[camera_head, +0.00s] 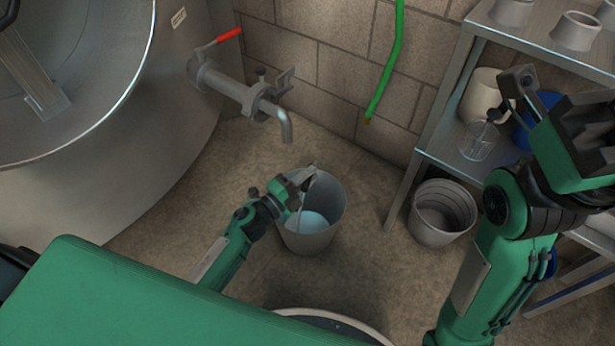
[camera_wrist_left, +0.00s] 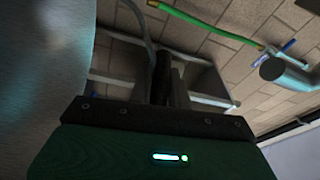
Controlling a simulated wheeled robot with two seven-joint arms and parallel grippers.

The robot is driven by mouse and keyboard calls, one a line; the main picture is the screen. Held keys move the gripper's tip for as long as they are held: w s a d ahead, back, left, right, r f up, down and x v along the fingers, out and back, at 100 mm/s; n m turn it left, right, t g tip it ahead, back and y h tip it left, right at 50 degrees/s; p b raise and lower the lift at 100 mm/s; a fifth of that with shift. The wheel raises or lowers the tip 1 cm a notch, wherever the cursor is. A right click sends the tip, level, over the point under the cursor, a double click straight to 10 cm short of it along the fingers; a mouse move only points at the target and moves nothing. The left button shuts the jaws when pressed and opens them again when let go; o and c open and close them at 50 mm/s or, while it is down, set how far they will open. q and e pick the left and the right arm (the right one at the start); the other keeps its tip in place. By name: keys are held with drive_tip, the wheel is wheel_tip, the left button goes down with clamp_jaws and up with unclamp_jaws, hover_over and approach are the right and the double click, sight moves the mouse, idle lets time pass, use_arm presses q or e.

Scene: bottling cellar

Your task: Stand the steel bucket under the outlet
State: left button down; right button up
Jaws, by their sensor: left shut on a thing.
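The grey steel bucket (camera_head: 328,228) is near the middle of the head view, its mouth up and a pale bluish patch inside. My left gripper (camera_head: 309,178) is shut on the bucket's rim on its far-left side; the fingers also show in the left wrist view (camera_wrist_left: 168,78). The outlet is a bent steel spout (camera_head: 287,128) on the tank's pipe, with a red-handled valve (camera_head: 229,34). It is behind and slightly left of the bucket in the picture. My right gripper (camera_head: 508,97) is by the shelf at right; its jaw opening is unclear.
A large steel tank (camera_head: 178,115) fills the left. A second grey bucket (camera_head: 437,228) stands by the steel shelf (camera_head: 455,160), which holds a clear beaker (camera_head: 479,141) and a cream jug (camera_head: 484,92). A green hose (camera_head: 391,60) hangs on the wall. Floor is bare between tank and bucket.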

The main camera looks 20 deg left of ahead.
use_arm(q)
drive_tip(key=shift+f+b, duration=0.4)
idle(0.3)
drive_tip(key=c, duration=1.3)
unclamp_jaws()
drive_tip(key=shift+c, duration=0.2)
drive_tip(key=shift+o, duration=0.5)
drive_tip(key=shift+f, duration=0.15)
